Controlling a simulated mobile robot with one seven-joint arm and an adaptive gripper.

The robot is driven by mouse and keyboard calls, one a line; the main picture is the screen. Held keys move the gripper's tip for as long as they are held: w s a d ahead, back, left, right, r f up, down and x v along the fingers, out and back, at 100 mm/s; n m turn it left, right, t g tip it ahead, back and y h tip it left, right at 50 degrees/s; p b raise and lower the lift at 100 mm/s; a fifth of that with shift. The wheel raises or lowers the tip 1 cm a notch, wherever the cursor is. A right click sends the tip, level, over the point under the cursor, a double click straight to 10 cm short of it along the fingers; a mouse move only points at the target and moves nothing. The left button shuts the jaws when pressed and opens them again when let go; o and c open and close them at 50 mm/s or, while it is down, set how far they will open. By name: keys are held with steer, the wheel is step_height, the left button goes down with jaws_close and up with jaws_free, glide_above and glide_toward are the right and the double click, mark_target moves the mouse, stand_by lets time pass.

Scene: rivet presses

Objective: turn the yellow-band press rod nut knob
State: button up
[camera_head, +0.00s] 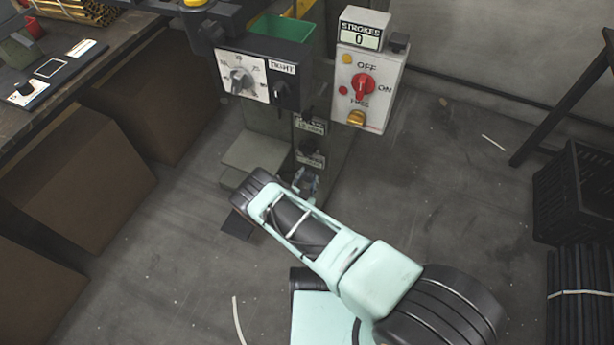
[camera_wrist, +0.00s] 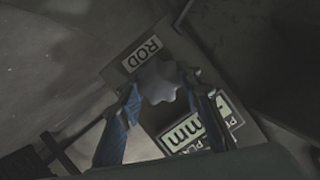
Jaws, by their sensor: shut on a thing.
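The rod nut knob (camera_wrist: 158,80) is a grey, lobed knob beside a white ROD label (camera_wrist: 142,56) in the wrist view. My gripper (camera_wrist: 165,90) has its two blue fingers on either side of the knob, shut on it. In the head view my gripper (camera_head: 305,182) is at the lower front of the press column (camera_head: 330,160), below two small labels. The knob itself is hidden in that view.
A control box (camera_head: 370,85) with a red selector and a STROKES counter reading 0 (camera_head: 360,38) stands above right. A dial panel (camera_head: 242,75) is above left. Brown boxes (camera_head: 75,165) stand at left, a black crate (camera_head: 575,190) at right. The floor between is mostly clear.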

steer(key=m, duration=0.1)
steer(key=m+t+y, duration=0.1)
steer(key=m, duration=0.2)
steer(key=shift+d+f+y+b, duration=0.2)
steer(key=shift+f+y+b, duration=0.05)
steer(key=shift+y+b, duration=0.15)
steer(key=m+t+y+b, duration=0.1)
steer(key=m+t, duration=0.1)
steer(key=m, duration=0.2)
steer(key=shift+a, duration=0.1)
stand_by(0.4)
steer(key=o, duration=1.2)
steer(key=shift+c, duration=0.2)
